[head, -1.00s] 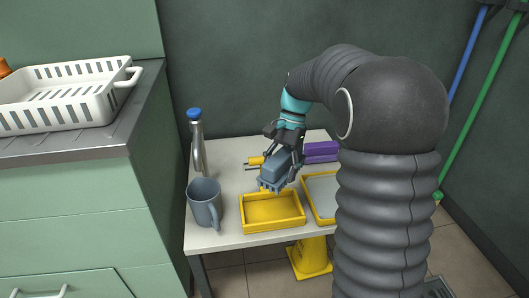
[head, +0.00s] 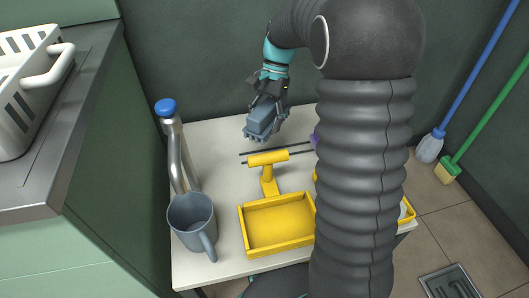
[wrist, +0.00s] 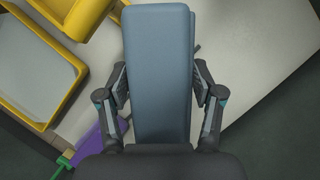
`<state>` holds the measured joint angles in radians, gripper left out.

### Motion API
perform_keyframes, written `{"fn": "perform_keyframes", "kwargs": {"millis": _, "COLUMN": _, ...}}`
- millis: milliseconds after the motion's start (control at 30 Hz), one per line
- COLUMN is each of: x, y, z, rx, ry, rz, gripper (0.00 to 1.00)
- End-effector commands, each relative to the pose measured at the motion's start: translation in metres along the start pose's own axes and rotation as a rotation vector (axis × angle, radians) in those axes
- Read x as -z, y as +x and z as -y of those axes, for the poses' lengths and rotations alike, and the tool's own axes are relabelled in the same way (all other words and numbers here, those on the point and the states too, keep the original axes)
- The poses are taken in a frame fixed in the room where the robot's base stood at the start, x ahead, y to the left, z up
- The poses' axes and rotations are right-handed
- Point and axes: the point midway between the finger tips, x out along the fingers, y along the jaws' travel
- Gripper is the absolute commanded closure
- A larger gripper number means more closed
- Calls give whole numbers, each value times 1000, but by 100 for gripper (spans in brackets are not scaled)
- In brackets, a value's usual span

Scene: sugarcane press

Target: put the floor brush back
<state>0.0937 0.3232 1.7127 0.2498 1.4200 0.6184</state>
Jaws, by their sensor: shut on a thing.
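My gripper (head: 268,104) is shut on a blue-grey, block-shaped thing, which I take for the floor brush (head: 261,123). Its lower end has short blunt lobes. In the wrist view the brush (wrist: 157,75) runs lengthwise between my fingers (wrist: 160,88), one on each side. In the head view it appears over the back part of the white table (head: 215,140), tilted. Its height above the table is hard to tell. A yellow tray (head: 278,247) with a yellow T-shaped post (head: 268,173) behind it stands nearer the front; the tray is empty.
A blue-grey mug (head: 190,222) and a steel bottle with blue cap (head: 174,155) stand at the table's left. A blue mop (head: 430,148) and green broom (head: 446,171) stand at right.

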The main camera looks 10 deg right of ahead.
Motion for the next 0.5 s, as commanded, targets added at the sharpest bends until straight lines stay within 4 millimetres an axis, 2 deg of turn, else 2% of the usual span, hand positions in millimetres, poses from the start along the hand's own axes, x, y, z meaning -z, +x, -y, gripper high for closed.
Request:
{"fn": "perform_keyframes", "kwargs": {"millis": 33, "x": 3, "y": 8, "z": 0, "rx": 0, "ry": -1, "rz": 0, "gripper": 62}}
{"fn": "perform_keyframes", "kwargs": {"millis": 267, "x": 8, "y": 24, "z": 2, "rx": -2, "ry": -4, "rz": 1, "gripper": 62}}
{"fn": "perform_keyframes", "kwargs": {"millis": 500, "x": 20, "y": 57, "z": 2, "rx": -3, "ry": -5, "rz": 1, "gripper": 62}}
